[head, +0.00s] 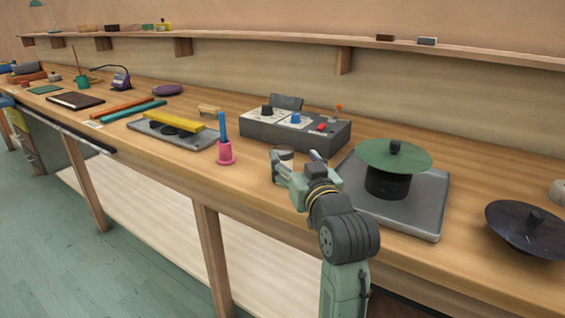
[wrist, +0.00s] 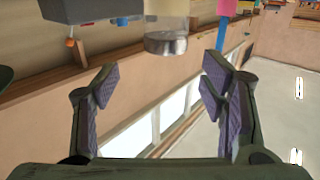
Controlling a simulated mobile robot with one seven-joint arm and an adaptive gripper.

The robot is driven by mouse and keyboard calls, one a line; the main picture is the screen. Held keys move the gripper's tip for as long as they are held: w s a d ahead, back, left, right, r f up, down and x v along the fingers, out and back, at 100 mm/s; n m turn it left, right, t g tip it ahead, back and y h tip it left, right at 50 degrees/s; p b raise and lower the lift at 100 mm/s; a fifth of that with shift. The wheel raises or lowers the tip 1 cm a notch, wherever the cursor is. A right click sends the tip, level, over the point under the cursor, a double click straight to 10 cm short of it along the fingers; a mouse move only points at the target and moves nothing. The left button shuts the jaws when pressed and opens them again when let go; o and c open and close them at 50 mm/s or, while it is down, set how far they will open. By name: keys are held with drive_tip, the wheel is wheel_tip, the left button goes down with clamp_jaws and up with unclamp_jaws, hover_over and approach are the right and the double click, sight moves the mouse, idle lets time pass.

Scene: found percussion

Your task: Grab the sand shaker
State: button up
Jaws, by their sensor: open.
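The sand shaker looks like a small clear jar with a pale filling and a grey end band. In the wrist view the sand shaker (wrist: 167,30) is at top centre, ahead of the gap between my fingers and apart from both. In the head view the sand shaker (head: 285,154) stands on the bench, partly hidden by my gripper (head: 297,160). My gripper also shows in the wrist view (wrist: 160,76), its two padded fingers wide apart with nothing between them.
A pink holder with a blue stick (head: 226,152) stands left of the shaker. A grey control box (head: 295,133) is behind it. A metal tray (head: 428,212) with a green disc on a black drum (head: 385,182) is close on the right. The bench's front edge (head: 190,190) runs below.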

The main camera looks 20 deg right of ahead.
sight(284, 150)
drive_tip(key=shift+w, duration=0.95)
drive_tip(key=w+p, duration=0.1)
drive_tip(key=w, duration=0.1)
drive_tip(key=w+p, duration=0.1)
drive_tip(key=w, duration=0.1)
drive_tip(key=shift+w+a+f, duration=0.1)
drive_tip(key=shift+a+f, duration=0.05)
drive_tip(key=shift+a, duration=0.05)
drive_tip(key=shift+w+d+f, duration=0.1)
drive_tip(key=shift+w, duration=0.55)
drive_tip(key=shift+c, duration=0.3)
drive_tip(key=c, duration=1.4)
